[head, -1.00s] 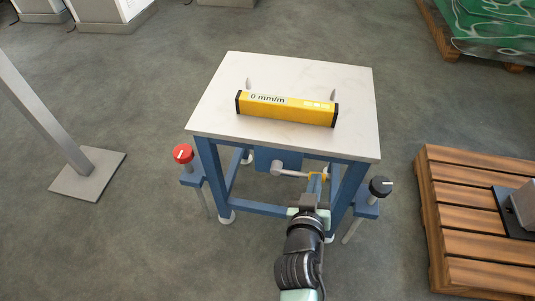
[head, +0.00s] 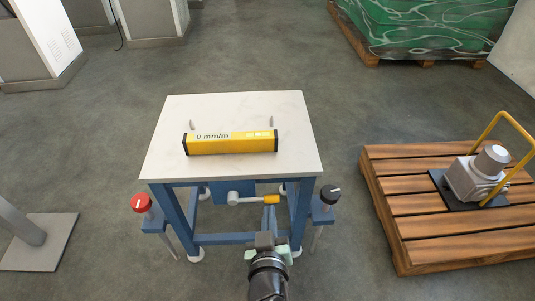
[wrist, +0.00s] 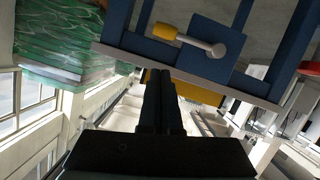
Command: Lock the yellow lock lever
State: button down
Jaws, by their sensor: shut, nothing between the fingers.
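The lock lever has a grey arm (head: 248,199) and a yellow handle (head: 271,199). It runs roughly level to the right from a round grey hub (head: 233,198) on a blue box under the front of the table. In the wrist view, which is upside down, the yellow handle (wrist: 164,31) and hub (wrist: 217,50) show at the top. My gripper (head: 265,238) is in front of the table, below and apart from the handle. Its fingers (wrist: 158,75) are shut together and empty.
The table has a pale top (head: 235,108) and blue legs, with a yellow level bar (head: 230,142) on it. A red knob (head: 141,203) and a black knob (head: 330,194) flank the frame. A wooden pallet (head: 400,220) stands right; a grey post base (head: 50,245) stands left.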

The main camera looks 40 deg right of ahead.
jog(key=v, duration=0.5)
jog(key=shift+s+a+r+p, duration=0.15)
jog(key=shift+s+a+p, duration=0.05)
jog(key=shift+p, duration=0.2)
